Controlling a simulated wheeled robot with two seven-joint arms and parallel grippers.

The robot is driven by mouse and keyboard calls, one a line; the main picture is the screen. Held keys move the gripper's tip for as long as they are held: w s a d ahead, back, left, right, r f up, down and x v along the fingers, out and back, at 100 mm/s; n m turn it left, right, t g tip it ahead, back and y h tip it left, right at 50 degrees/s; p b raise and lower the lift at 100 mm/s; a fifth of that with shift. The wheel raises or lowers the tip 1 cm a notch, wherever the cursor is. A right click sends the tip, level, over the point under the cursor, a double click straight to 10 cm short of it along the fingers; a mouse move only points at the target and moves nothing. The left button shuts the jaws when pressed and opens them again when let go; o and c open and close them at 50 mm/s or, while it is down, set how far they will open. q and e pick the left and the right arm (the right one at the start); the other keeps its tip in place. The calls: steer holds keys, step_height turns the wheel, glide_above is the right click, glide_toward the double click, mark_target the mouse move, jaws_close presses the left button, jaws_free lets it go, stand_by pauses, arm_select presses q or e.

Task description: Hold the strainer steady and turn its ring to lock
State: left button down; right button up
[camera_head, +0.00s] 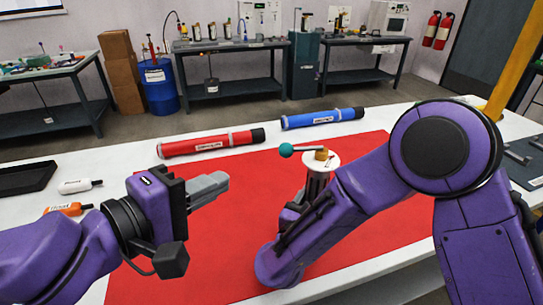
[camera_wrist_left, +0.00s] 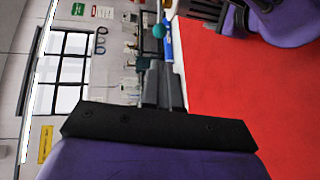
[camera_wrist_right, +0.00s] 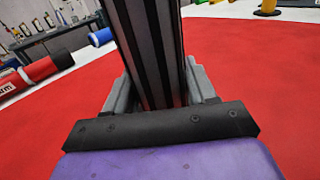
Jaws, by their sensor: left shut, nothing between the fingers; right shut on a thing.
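The strainer (camera_head: 317,180) stands upright on the red mat, a dark grooved cylinder with a white round top, a brass-coloured piece (camera_head: 322,154) and a lever ending in a teal ball (camera_head: 286,150). Which part is the ring I cannot tell. My right gripper (camera_wrist_right: 158,88) is shut on the strainer's grooved body (camera_wrist_right: 150,45); in the head view my arm hides its lower part. My left gripper (camera_head: 222,183) is shut and empty, in the air left of the strainer. The teal ball also shows beyond its fingertips in the left wrist view (camera_wrist_left: 158,31).
A red tube (camera_head: 210,143) and a blue tube (camera_head: 322,118) lie at the mat's far edge. A white bottle (camera_head: 80,186), an orange bottle (camera_head: 68,209) and a black tray (camera_head: 25,178) are at the left. The mat (camera_head: 225,250) between my arms is clear.

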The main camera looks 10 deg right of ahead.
mark_target(281, 152)
arm_select(q)
steer(key=x, duration=1.4)
steer(key=shift+f, duration=0.15)
steer(key=shift+w, duration=0.15)
